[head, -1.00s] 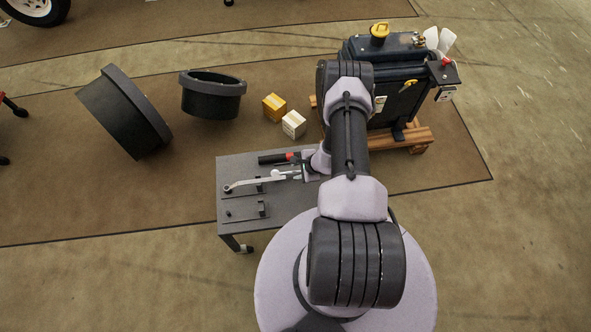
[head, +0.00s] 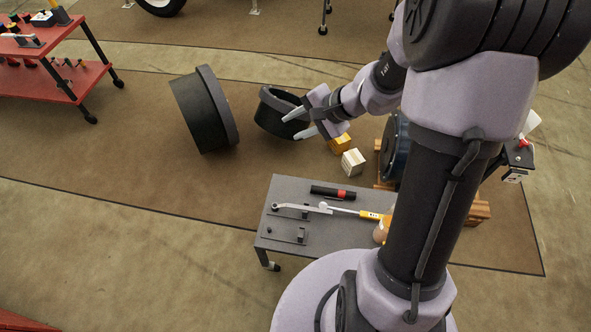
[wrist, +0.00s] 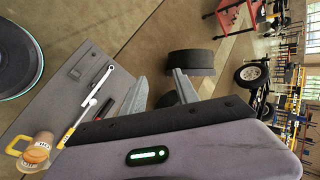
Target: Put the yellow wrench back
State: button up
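The yellow-handled wrench (head: 371,215) lies on the small grey table (head: 278,240). Its metal shaft points left across a dark fixture. It also shows in the wrist view (wrist: 66,136), with its pale head end near the table's middle. My gripper (head: 300,122) is raised beyond the table, near the dark ring-shaped parts. Its two fingers are spread apart with nothing between them. The open fingers also show in the wrist view (wrist: 163,86). My arm hides the table's right part in the head view.
A black torch with a red band (head: 332,192) and amber jar (wrist: 35,150) are by the wrench. Yellow (head: 341,143) and white (head: 353,161) boxes lie behind the table. Large dark rings (head: 205,108) stand left. A red tool cart (head: 78,80) is at upper left.

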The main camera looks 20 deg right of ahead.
jog(key=s+a+r+n+g, duration=0.1)
jog(key=s+a+r+n, duration=0.4)
jog(key=s+a+r, duration=0.6)
jog(key=s+d+r+n+h, duration=0.1)
jog(key=s+r+n+h, duration=0.2)
jog(key=s, duration=0.7)
jog(key=shift+s+d+r+t+h, duration=0.3)
jog(key=shift+s+d+r, duration=0.1)
jog(key=shift+r, duration=0.2)
